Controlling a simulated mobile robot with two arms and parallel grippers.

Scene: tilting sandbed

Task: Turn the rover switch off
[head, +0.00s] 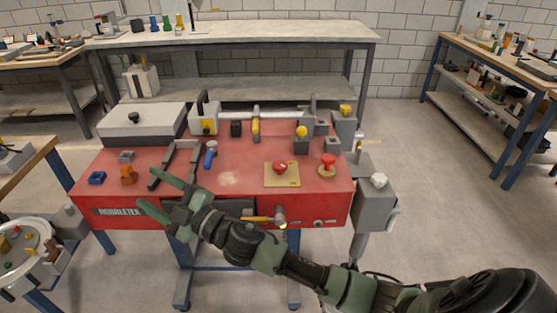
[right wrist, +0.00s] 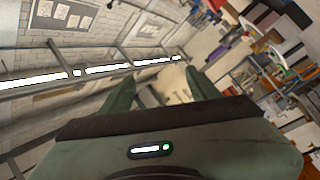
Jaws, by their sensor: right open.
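The red workbench (head: 232,183) stands in the middle of the head view, with knobs and switch-like parts on its top and front. I cannot tell which one is the rover switch. A red knob (head: 281,168) sits on a yellowish plate, and a red mushroom-shaped button (head: 327,160) is to its right. A lever with a pale round end (head: 280,213) is on the front panel. My right gripper (head: 148,187) is open and empty over the bench's front left part, left of these. Its fingers also show in the right wrist view (right wrist: 160,84). My left gripper is not in view.
A grey box (head: 142,122) stands at the bench's back left. Small blue (head: 97,178) and orange (head: 128,174) parts lie left of my gripper. A grey post unit (head: 375,207) stands at the right side. The floor to the right is clear.

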